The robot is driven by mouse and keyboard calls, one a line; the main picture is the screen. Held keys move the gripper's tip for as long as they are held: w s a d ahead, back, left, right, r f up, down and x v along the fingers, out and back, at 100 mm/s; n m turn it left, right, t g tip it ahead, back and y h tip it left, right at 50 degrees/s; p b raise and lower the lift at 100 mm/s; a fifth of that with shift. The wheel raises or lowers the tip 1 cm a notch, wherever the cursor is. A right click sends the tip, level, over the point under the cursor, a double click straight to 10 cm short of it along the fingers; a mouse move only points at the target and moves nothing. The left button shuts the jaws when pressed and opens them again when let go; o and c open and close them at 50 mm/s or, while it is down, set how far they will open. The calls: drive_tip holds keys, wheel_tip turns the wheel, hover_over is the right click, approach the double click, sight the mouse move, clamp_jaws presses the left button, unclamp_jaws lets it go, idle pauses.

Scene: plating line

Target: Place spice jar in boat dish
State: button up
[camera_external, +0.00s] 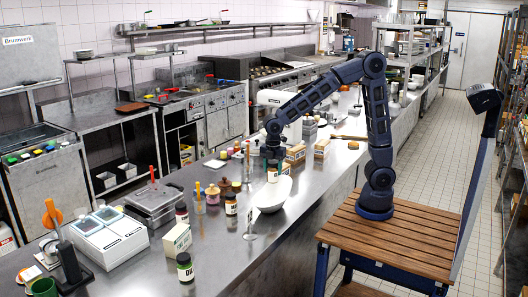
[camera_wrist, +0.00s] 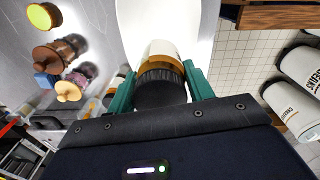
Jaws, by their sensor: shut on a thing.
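My gripper (camera_external: 273,160) points down over the white boat dish (camera_external: 266,199) on the steel counter. In the wrist view its two teal fingers (camera_wrist: 160,84) are shut on the spice jar (camera_wrist: 160,50), one on each side of the jar's black lid. The jar has a pale label and an amber band below the lid. In the external view the jar (camera_external: 273,175) is small and partly covered by the fingers. The white dish (camera_wrist: 166,18) lies beyond the jar in the wrist view. Whether the jar touches the dish cannot be told.
A dark jar with a white label (camera_external: 231,205) and brown lidded pots (camera_external: 213,194) stand left of the dish. A number stand (camera_external: 250,222) is just in front of it. Wooden boxes (camera_external: 296,152) sit behind. The counter's front right is clear.

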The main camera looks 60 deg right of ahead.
wheel_tip(320, 180, down, 14)
drive_tip(key=shift+r, duration=0.2)
idle(0.4)
drive_tip(key=shift+f, duration=0.1)
drive_tip(key=o, duration=1.1)
wheel_tip(320, 180, up, 12)
drive_tip(key=shift+r, duration=0.2)
